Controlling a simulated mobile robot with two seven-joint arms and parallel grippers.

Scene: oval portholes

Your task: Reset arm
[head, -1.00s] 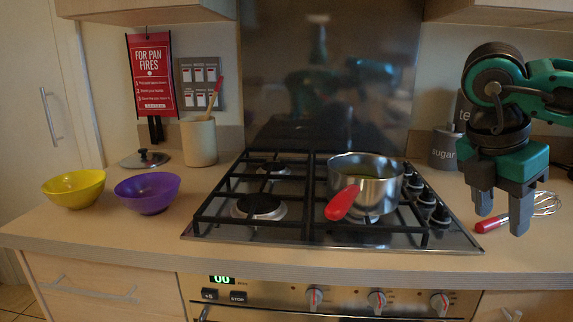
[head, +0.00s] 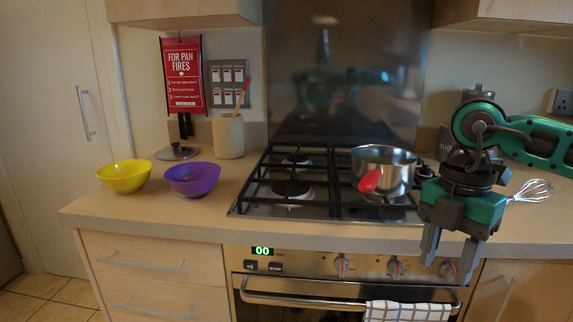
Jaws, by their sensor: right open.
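My right gripper (head: 446,258) hangs in front of the counter's front edge at the right, fingers pointing down, in the head view. Its two fingers are apart with nothing between them. The green and dark arm (head: 540,140) comes in from the right. My left gripper is not in view.
A whisk (head: 532,190) lies behind my arm. Yellow (head: 124,176) and purple (head: 192,179) bowls stand at the left. A towel (head: 405,311) hangs on the oven handle. Floor shows at lower left.

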